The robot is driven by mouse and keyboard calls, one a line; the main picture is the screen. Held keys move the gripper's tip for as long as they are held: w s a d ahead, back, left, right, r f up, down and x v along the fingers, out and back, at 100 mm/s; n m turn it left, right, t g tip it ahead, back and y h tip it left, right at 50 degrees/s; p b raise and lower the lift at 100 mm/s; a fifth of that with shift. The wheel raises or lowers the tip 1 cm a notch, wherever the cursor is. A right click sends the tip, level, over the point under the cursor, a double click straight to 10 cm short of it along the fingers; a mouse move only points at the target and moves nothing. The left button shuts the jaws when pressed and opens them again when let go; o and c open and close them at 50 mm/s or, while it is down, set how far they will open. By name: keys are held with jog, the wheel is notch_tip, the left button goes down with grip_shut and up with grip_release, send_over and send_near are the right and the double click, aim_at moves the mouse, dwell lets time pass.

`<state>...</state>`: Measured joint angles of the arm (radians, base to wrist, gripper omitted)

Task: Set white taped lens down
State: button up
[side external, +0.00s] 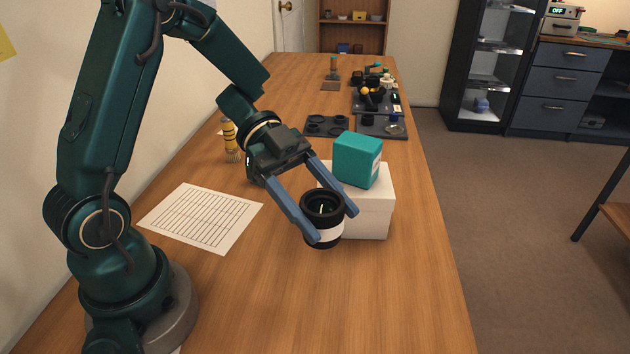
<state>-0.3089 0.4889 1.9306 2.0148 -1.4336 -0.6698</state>
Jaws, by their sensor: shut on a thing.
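The lens (323,214) is a black cylinder with a white tape band around its lower part. My gripper (331,224) is shut on the lens, with one blue finger on each side of it. The lens is roughly upright, with its open top facing up and toward the camera. It is in front of the white box and covers part of it. I cannot tell from this view whether its base touches the wooden table (400,310) or hangs just above it.
A white box (378,215) with a teal box (357,160) on top stands right behind the lens. A printed sheet (202,216) lies to the left. A yellow-handled brush (230,140), dark trays (327,125) and small parts are farther back. The table's front is clear.

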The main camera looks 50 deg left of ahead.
jog(key=s+a, duration=0.8)
jog(key=a, duration=0.3)
jog(key=shift+g, duration=0.4)
jog(key=x, duration=0.4)
jog(key=f+x, duration=0.1)
jog(key=x, duration=0.3)
jog(key=s+x, duration=0.1)
jog(key=x, duration=0.4)
jog(key=shift+a+f, duration=0.3)
jog(key=shift+a, duration=0.1)
jog(key=shift+d+f, duration=0.2)
jog(key=shift+f, duration=0.05)
jog(key=shift+w+a+f, duration=0.1)
jog(key=shift+f, duration=1.8)
jog(key=shift+f, duration=0.1)
jog(key=o, duration=1.5)
